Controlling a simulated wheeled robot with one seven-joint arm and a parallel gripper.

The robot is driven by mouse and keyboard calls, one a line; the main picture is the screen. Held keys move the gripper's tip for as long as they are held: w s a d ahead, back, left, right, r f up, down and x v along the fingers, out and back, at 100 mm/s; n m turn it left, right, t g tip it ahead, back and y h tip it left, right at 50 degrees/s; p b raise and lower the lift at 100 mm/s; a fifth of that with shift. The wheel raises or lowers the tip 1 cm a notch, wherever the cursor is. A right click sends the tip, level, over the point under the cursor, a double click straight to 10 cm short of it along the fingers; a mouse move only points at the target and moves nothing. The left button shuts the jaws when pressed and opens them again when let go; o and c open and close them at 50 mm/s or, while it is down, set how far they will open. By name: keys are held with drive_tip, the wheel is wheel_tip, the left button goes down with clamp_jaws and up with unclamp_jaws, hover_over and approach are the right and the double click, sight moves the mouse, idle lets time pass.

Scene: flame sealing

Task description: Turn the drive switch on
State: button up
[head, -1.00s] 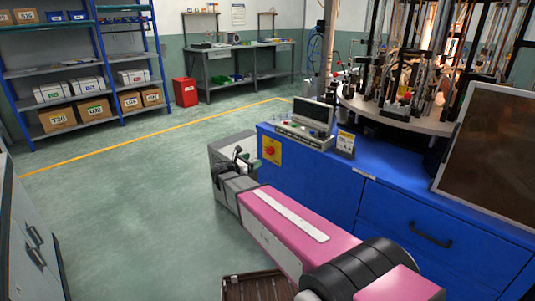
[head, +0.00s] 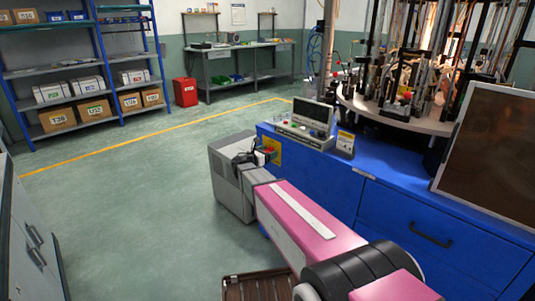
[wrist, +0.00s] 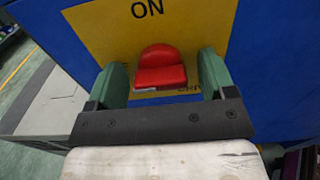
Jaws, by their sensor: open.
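The drive switch is a red knob (wrist: 161,68) on a yellow plate (wrist: 95,30) marked "ON" at its top, fixed to the blue cabinet side. In the wrist view my gripper (wrist: 162,75) is open, with one green finger on each side of the red knob and small gaps visible. Part of the lettering low on the plate is hidden by the gripper. In the head view my gripper (head: 265,155) is at the yellow plate (head: 276,152), covering most of it and the knob.
The blue cabinet (head: 320,185) carries a control box (head: 306,125), a small sign (head: 345,143) and a round machine table (head: 395,117). A dark screen (head: 490,155) stands at the right. Open green floor (head: 120,200) lies to the left, with a shelf rack (head: 75,75) beyond.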

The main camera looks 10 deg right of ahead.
drive_tip(key=c, duration=0.9)
drive_tip(key=shift+c, duration=0.2)
drive_tip(key=shift+m, duration=0.3)
drive_tip(key=m, duration=0.4)
drive_tip(key=shift+m, duration=0.3)
drive_tip(key=m, duration=0.8)
drive_tip(key=shift+m, duration=0.4)
drive_tip(key=shift+f+m, duration=0.1)
drive_tip(key=shift+m, duration=1.8)
